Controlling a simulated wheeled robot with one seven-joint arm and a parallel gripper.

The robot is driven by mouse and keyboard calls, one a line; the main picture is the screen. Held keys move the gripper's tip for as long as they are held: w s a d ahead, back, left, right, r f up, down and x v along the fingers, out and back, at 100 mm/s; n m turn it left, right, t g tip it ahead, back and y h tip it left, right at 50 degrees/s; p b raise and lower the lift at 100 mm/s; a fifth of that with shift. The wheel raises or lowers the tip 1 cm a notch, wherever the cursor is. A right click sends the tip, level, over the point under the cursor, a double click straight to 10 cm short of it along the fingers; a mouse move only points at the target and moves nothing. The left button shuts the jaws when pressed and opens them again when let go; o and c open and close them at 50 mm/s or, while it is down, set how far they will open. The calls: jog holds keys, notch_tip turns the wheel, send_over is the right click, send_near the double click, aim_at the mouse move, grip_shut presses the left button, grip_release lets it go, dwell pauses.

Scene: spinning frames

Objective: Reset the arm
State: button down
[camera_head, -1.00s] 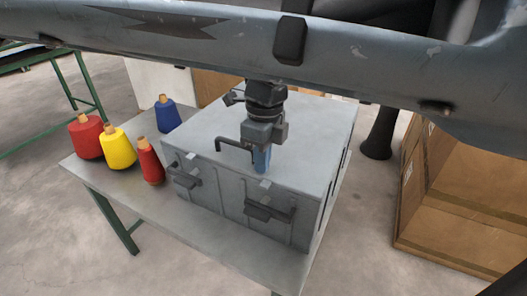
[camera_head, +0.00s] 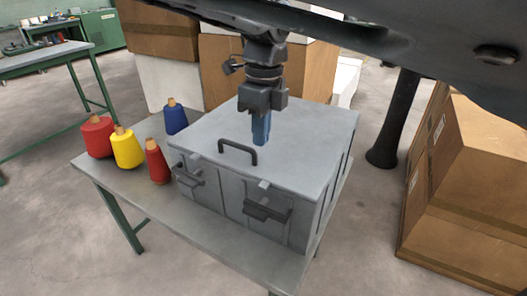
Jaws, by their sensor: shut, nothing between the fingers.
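My gripper (camera_head: 261,128) is in the upper middle of the head view, pointing down with blue fingers shut and empty. It hangs over the lid of a grey metal box (camera_head: 300,135), behind the black lid handle (camera_head: 238,150). I cannot tell exactly how far the fingertips are above the lid. The gripper is apart from the handle. The box is closed and stands on a grey table (camera_head: 205,222).
Several thread spools stand on the table left of the box: large red (camera_head: 97,136), yellow (camera_head: 127,147), small red (camera_head: 157,161) and blue (camera_head: 175,117). Cardboard boxes (camera_head: 470,190) stand at right, others (camera_head: 160,32) behind. A green-legged table (camera_head: 45,60) is at left.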

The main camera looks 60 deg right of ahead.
notch_tip(320, 180, up, 6)
dwell(0.4)
